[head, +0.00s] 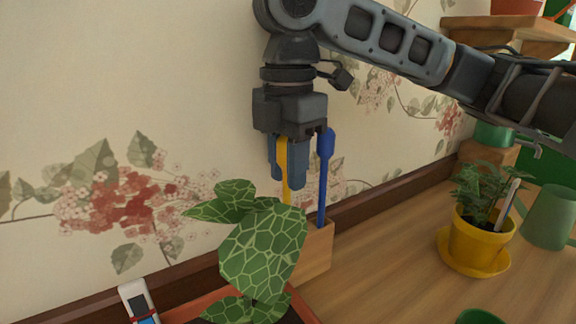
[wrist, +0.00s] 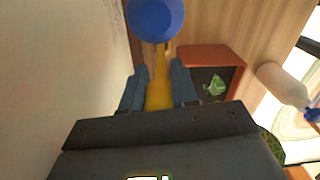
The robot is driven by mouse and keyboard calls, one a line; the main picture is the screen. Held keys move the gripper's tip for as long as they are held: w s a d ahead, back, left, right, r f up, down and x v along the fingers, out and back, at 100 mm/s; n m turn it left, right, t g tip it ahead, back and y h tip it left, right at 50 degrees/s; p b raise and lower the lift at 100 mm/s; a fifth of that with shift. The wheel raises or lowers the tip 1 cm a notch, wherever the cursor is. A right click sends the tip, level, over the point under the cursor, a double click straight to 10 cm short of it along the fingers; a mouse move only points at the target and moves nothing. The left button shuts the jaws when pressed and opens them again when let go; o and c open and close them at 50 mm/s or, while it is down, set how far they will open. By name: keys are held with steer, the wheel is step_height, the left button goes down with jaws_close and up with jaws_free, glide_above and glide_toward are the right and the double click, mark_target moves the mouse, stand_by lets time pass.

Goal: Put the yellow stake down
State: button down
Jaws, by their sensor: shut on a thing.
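The yellow stake (head: 284,165) is upright between the blue fingers of my gripper (head: 287,180), which are shut on it. It also shows between the fingers in the wrist view (wrist: 159,92). In the head view its lower end goes behind a patterned leaf, so I cannot tell whether it is inside the wooden holder (head: 317,252) or just above it. A blue stake (head: 323,178) with a thick rounded top stands in that holder, just right of my gripper. Its round blue top (wrist: 155,18) shows at the top of the wrist view.
A plant with large veined leaves (head: 262,250) stands in front of the holder and hides part of it. The papered wall is close behind. A yellow pot (head: 472,240) with a plant and a green mug (head: 549,216) stand at the right.

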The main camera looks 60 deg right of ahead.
steer(key=shift+f, duration=0.1)
steer(key=c, duration=0.9)
jaws_free()
steer(key=shift+o, duration=0.2)
step_height(320, 180, up, 12)
steer(key=shift+r+p, duration=0.2)
steer(key=shift+p, duration=0.5)
